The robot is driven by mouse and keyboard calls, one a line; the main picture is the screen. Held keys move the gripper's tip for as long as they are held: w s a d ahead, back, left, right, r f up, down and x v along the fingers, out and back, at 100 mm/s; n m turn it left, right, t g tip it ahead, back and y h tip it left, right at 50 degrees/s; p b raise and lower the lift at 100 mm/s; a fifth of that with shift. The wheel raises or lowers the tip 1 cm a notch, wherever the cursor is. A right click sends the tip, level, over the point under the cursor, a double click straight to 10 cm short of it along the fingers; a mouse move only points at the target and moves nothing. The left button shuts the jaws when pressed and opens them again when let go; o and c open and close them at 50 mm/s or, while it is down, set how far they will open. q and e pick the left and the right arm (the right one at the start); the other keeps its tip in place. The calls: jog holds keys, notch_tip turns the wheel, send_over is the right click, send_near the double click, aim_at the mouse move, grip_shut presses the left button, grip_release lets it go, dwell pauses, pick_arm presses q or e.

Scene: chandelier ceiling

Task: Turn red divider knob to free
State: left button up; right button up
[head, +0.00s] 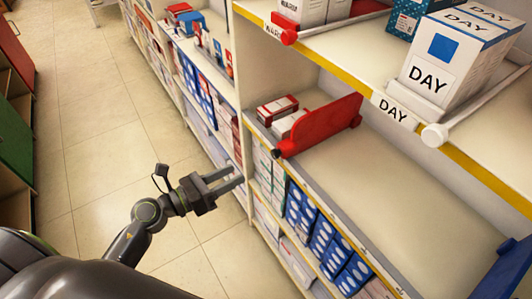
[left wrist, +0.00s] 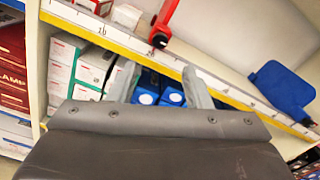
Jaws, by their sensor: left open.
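A red divider (head: 320,122) stands on the middle shelf, with small boxes on its left side. Its divider knob (head: 277,153) is small and dark and sits at the front end by the shelf edge. The divider (left wrist: 166,18) and its dark knob (left wrist: 159,40) also show at the top of the left wrist view. My left gripper (head: 238,176) is open and empty in the aisle, below and left of the knob and apart from it. Its two fingers (left wrist: 158,78) point toward the shelf front in the left wrist view. The knob's setting is too small to read. My right gripper is not in view.
Below the shelf edge are blue and white boxes (head: 322,238). The upper shelf holds DAY boxes (head: 455,65), a white divider (head: 436,134) and another red knob (head: 288,37). A blue divider (left wrist: 280,88) stands to the right. The shelf between the dividers is bare.

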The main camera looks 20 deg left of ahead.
aim_at(273, 155)
pick_arm(q)
jog(key=p+x, duration=0.2)
jog(key=x, duration=0.7)
jog(key=shift+w+d, duration=0.15)
jog(key=shift+w, duration=0.05)
jog(key=shift+w+d, duration=0.45)
jog(key=shift+w, duration=0.1)
jog(key=shift+c, duration=0.3)
jog(key=c, duration=0.9)
